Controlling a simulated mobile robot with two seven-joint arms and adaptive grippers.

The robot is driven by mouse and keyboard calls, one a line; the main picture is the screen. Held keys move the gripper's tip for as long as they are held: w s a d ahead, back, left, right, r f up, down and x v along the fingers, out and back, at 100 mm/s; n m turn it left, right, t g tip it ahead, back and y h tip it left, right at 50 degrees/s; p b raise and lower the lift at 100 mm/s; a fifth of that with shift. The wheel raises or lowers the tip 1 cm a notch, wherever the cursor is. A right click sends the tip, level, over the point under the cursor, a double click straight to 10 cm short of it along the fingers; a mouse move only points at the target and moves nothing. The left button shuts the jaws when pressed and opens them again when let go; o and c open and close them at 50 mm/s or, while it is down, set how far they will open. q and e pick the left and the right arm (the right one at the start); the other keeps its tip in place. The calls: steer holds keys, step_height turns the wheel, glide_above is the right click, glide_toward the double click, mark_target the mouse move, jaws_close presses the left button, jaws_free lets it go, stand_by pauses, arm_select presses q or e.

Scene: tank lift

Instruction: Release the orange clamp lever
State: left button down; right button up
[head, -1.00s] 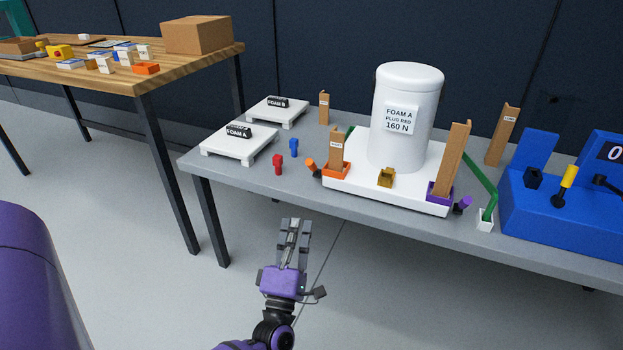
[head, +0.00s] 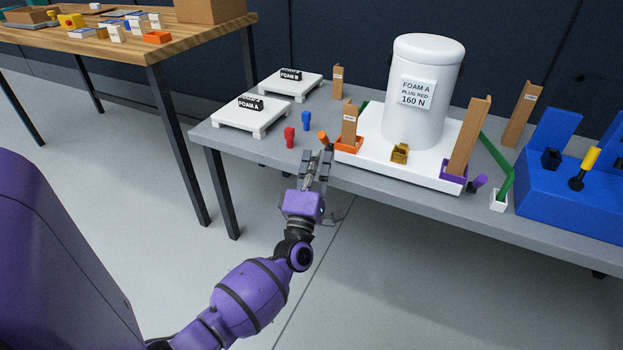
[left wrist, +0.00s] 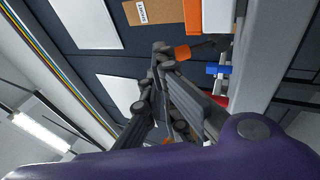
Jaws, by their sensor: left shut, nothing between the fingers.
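The orange clamp lever (head: 323,137) sticks out at the left front corner of the white base, beside the orange clamp block (head: 348,146). My left gripper (head: 318,155) is shut and empty at the table's front edge, with its fingertips just in front of and below the lever. In the left wrist view the lever's orange end (left wrist: 183,52) shows right beside the fingertips (left wrist: 162,56). I cannot tell whether they touch. The white tank (head: 418,115) stands upright on its base (head: 425,176). My right gripper is not in view.
A red plug (head: 289,137) and a blue plug (head: 306,120) stand left of the lever. Wooden posts (head: 348,123) rise beside the tank. A purple clamp block (head: 453,183) is at the base's right. A blue console (head: 570,200) stands at the right. Floor in front is clear.

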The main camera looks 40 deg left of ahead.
mark_target(326, 140)
arm_select(q)
steer(key=shift+x, duration=1.35)
arm_select(e)
steer(key=shift+f, duration=0.15)
